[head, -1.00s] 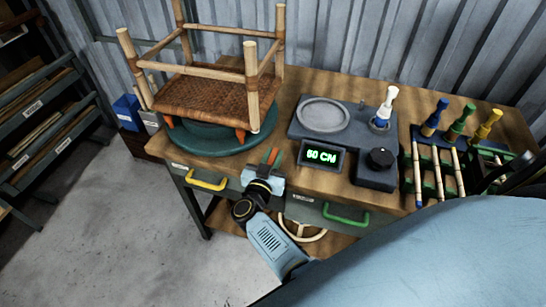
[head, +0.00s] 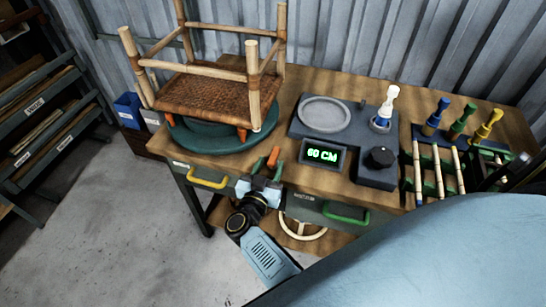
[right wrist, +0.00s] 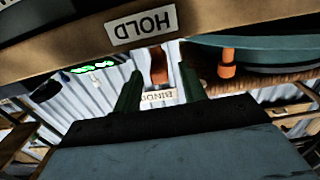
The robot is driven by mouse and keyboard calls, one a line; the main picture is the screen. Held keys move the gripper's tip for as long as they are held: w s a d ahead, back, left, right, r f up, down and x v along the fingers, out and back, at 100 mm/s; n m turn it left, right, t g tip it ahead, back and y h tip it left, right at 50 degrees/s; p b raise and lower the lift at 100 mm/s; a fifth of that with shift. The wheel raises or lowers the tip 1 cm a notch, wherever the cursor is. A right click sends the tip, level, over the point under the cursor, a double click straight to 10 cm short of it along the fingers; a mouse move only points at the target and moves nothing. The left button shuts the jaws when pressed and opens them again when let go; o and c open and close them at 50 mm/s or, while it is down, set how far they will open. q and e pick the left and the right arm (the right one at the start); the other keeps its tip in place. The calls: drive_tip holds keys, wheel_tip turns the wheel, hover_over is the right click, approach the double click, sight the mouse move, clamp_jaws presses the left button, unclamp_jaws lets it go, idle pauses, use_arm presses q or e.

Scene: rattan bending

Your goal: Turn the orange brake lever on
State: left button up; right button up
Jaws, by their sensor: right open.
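The orange brake lever (head: 272,157) stands at the front edge of the workbench, just right of the green turntable (head: 190,140). My right gripper (head: 267,168) is open at that edge, its dark green fingers on either side of the lever. In the right wrist view, the lever (right wrist: 158,66) shows between the two fingers (right wrist: 160,86), with gaps visible on both sides. A "HOLD" label (right wrist: 140,26) is on the bench edge beside it. The lever's base is not clear. My left gripper is not in view.
An upturned rattan stool frame (head: 205,92) sits on the turntable, which has orange pieces (head: 241,135) at its rim. To the right are a "60 CM" display (head: 322,153), a black knob (head: 381,157) and several rattan rods (head: 438,172). Drawer handles (head: 208,180) jut from the bench front.

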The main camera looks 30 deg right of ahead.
sight(270, 166)
drive_tip(key=shift+v, duration=1.65)
drive_tip(key=shift+a, duration=0.1)
drive_tip(key=s+a+f+n+t+y, duration=0.1)
drive_tip(key=a+f+n+t+y, duration=0.1)
drive_tip(key=a+f+n+y, duration=0.25)
drive_tip(key=s+a+f+n+t+y, duration=0.1)
drive_tip(key=s+f+n+y, duration=0.15)
drive_tip(key=f+y, duration=0.4)
drive_tip(key=s+a+f+n+g+y, duration=0.2)
drive_tip(key=s+f+n+g+y, duration=0.25)
drive_tip(key=s+f, duration=0.95)
drive_tip(key=s+d+f+g, duration=0.3)
drive_tip(key=s, duration=0.4)
drive_tip(key=s+d+f+g+h, duration=0.1)
drive_tip(key=s+d+f+g, duration=0.1)
drive_tip(key=s, duration=0.6)
drive_tip(key=s+d+f+g, duration=0.3)
drive_tip(key=s+f+g, duration=0.1)
drive_tip(key=s+f, duration=0.2)
drive_tip(key=shift+s+d+n+h, duration=0.35)
drive_tip(key=shift+s+n, duration=0.1)
drive_tip(key=shift+s, duration=0.4)
